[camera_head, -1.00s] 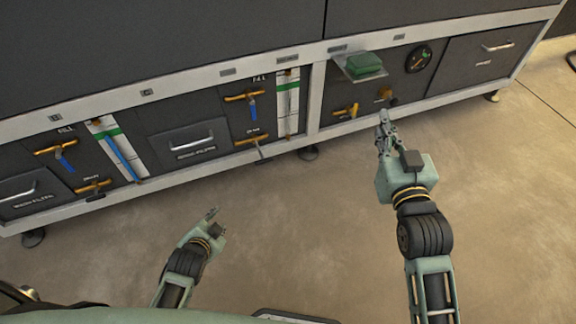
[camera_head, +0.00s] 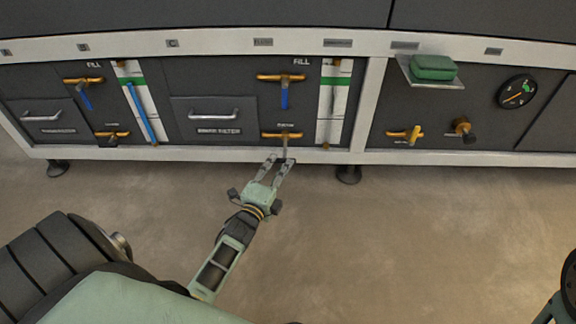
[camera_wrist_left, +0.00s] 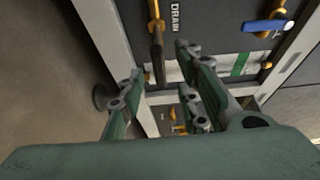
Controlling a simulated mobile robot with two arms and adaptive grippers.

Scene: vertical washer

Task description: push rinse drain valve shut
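The rinse drain valve (camera_head: 281,135) has a brass body low on the dark panel, under the FILL valve with the blue handle. Its grey lever hangs down past the frame's lower edge. In the left wrist view the lever (camera_wrist_left: 157,60) shows beside the DRAIN label. My left gripper (camera_head: 280,160) is open at the lever's lower end, with a fingertip on either side. In the left wrist view the gripper's fingers (camera_wrist_left: 158,65) are spread and the lever's end lies between them; contact cannot be told. My right gripper is out of view; only part of that arm shows at lower right.
The rinse FILL valve (camera_head: 283,90) is above, and a gauge strip with a green band (camera_head: 332,105) stands to the right. A drawer (camera_head: 214,118) is to the left. A green soap-like block (camera_head: 433,67) sits on a small shelf. A machine foot (camera_head: 348,174) stands nearby. The floor in front is clear.

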